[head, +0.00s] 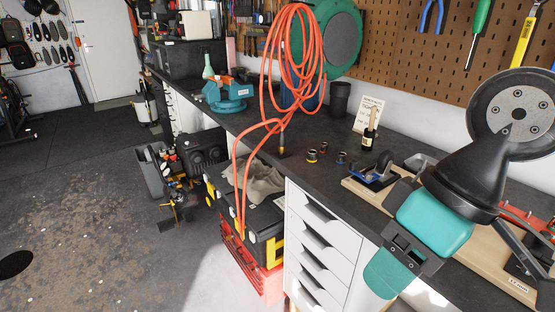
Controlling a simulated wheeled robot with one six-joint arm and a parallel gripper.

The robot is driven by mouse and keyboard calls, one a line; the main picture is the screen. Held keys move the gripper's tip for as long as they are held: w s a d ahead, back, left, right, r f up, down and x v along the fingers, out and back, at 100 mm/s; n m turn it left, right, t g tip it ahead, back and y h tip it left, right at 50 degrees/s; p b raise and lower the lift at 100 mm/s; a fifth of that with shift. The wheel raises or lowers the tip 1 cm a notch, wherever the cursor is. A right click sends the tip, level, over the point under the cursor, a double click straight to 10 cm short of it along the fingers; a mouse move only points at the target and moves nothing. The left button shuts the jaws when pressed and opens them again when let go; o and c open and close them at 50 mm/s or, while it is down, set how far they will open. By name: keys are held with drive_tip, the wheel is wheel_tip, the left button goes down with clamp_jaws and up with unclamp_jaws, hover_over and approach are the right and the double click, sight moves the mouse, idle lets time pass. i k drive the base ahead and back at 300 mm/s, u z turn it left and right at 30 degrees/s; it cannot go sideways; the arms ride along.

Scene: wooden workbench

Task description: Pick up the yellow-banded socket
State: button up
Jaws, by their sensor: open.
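The yellow-banded socket (312,156) is a small dark ring-shaped piece standing on the dark workbench top (285,172), right of the orange hose end. A red-marked socket (323,147) stands just behind it and to the right. A blue-banded socket (341,157) stands a little further right. All are small in the head view, and their finer detail cannot be told. My gripper is not in the head view.
A coiled orange hose (268,85) hangs left of the sockets. A dark bottle (369,130) and a small sign (367,113) stand to the right. A blue plane (376,172) and a large teal power tool (433,217) occupy the right side. White drawers (318,240) lie below.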

sight(312, 154)
drive_tip(key=u, duration=0.8)
drive_tip(key=i, duration=1.4)
drive_tip(key=z, duration=0.4)
